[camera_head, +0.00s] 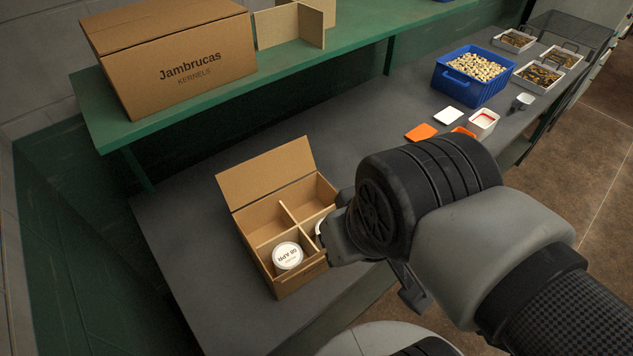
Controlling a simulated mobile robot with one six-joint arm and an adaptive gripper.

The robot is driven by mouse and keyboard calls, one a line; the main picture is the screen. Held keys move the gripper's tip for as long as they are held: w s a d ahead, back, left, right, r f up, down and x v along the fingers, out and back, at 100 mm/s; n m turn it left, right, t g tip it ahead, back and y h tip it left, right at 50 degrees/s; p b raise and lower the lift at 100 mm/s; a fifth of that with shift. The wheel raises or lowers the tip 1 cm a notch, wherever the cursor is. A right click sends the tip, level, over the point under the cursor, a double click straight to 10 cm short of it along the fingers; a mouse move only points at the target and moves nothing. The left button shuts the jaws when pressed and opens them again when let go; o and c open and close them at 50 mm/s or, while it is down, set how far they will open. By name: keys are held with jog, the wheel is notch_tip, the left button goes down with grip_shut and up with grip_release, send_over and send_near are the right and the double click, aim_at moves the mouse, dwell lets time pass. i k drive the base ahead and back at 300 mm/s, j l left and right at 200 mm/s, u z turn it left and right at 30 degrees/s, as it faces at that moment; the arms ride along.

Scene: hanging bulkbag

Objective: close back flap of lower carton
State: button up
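The lower carton (256,266) stands open on the grey worktop. Its back flap (266,173) stands up from the far edge, leaning slightly back. Cardboard dividers (287,213) split the inside into compartments. A white-lidded tub (287,256) sits in the near left compartment. A second white lid (319,228) shows partly in the near right one, mostly hidden. My gripper (345,243) is at the carton's right side, in front of its near right corner, away from the back flap. My wrist covers much of it, and its opening is unclear.
A closed Jambrucas carton (170,62) sits on the green shelf (250,85) above and behind. Cardboard dividers (290,28) stand beside it. A blue crate of kernels (470,77), small trays (538,78) and orange and white lids (421,132) lie farther right. The worktop left of the carton is clear.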

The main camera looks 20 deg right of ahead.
aim_at(243, 184)
jog(key=i+l+z, duration=0.1)
jog(key=l, duration=0.3)
jog(key=i+l+z, duration=0.15)
jog(key=l, duration=0.25)
jog(key=i+l+z, duration=0.1)
jog(key=i+l, duration=0.25)
